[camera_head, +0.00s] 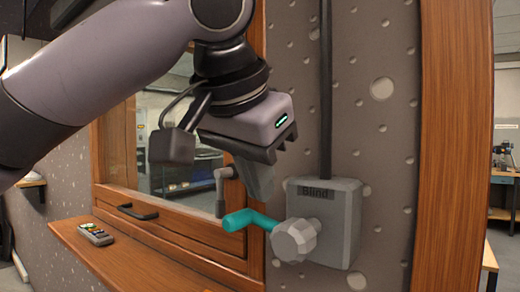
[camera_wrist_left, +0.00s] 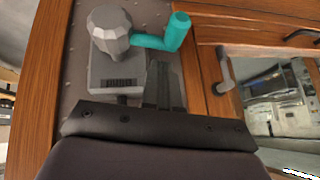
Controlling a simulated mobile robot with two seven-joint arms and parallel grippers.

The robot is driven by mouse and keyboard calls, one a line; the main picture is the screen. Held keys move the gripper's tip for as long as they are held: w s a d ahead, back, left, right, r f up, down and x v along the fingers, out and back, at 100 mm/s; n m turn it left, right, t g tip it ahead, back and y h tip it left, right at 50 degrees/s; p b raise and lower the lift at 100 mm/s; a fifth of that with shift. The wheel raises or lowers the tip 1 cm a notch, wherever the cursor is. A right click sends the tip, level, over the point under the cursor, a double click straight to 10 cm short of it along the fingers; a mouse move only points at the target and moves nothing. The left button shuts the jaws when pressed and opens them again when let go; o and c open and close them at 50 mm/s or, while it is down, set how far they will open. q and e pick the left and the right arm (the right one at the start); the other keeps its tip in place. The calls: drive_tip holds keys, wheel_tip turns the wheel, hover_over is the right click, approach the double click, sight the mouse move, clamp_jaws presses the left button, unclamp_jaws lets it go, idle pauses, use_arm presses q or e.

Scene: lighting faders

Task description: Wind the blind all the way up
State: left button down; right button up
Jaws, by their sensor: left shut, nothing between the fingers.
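The grey box labelled "Blind" (camera_head: 342,212) is fixed to the grey dimpled wall panel. A faceted grey hub (camera_head: 295,240) is on its front, with a teal crank handle (camera_head: 246,219) pointing left in the head view. In the left wrist view, the hub (camera_wrist_left: 108,28) and teal handle (camera_wrist_left: 172,36) lie beyond the fingers. My left gripper (camera_head: 262,196) points down, shut and empty, just above the handle. Whether its tips touch the handle is unclear. No lowered blind shows in the visible window part (camera_head: 165,150). My right gripper is not in view.
A dark tube (camera_head: 326,90) rises from the box along the panel. A wooden post (camera_head: 450,150) stands at right. A grey window latch (camera_head: 221,190) sits close left of my gripper. A remote (camera_head: 95,234) lies on the wooden ledge (camera_head: 150,262), below a dark drawer-type handle (camera_head: 138,212).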

use_arm(q)
drive_tip(key=shift+a+f, duration=0.15)
drive_tip(key=shift+f, duration=0.5)
